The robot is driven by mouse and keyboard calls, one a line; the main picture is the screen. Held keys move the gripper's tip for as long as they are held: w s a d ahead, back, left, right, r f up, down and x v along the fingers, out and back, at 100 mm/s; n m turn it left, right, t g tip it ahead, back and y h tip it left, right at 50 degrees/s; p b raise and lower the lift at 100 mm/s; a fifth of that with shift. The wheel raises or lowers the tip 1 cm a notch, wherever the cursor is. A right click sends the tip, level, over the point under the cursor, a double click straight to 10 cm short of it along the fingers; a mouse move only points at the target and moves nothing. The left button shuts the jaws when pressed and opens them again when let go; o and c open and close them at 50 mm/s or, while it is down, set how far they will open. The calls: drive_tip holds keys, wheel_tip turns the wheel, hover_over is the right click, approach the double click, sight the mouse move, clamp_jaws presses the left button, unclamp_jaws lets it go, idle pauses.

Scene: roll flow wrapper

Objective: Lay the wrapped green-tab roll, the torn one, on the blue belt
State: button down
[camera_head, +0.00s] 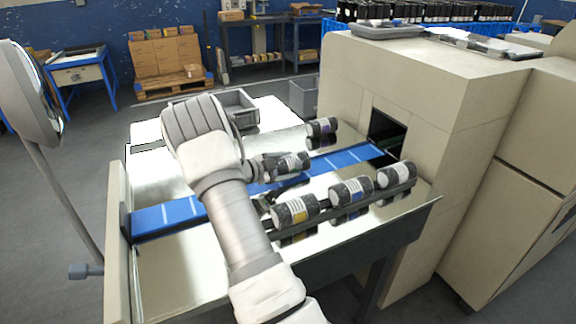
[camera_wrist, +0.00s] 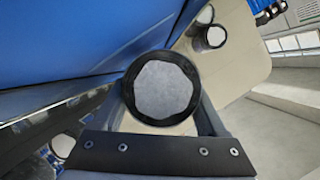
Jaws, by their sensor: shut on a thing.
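My gripper (camera_head: 276,168) is shut on a dark-wrapped roll with a pale label (camera_head: 293,161). In the wrist view the roll's round grey end (camera_wrist: 162,90) shows between the fingers. The roll is over or close beside the blue belt (camera_head: 166,216); I cannot tell whether it touches it. The belt also fills the upper left of the wrist view (camera_wrist: 60,35). The colour of the held roll's tab and any tear are too small to tell. My arm hides the middle of the belt.
Several other rolls lie on the shiny table: one with a yellow mark (camera_head: 295,210), one with a blue mark (camera_head: 350,191), another (camera_head: 397,175) at right, and one behind the belt (camera_head: 322,127). The belt enters the machine opening (camera_head: 388,133).

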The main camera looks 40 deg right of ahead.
drive_tip(key=shift+f, duration=0.25)
unclamp_jaws()
drive_tip(key=shift+f, duration=0.15)
drive_tip(key=p+v, duration=0.2)
drive_tip(key=v, duration=1.5)
drive_tip(key=shift+w+a+r, duration=0.1)
drive_tip(key=shift+a+r, duration=0.15)
drive_tip(key=shift+r, duration=0.1)
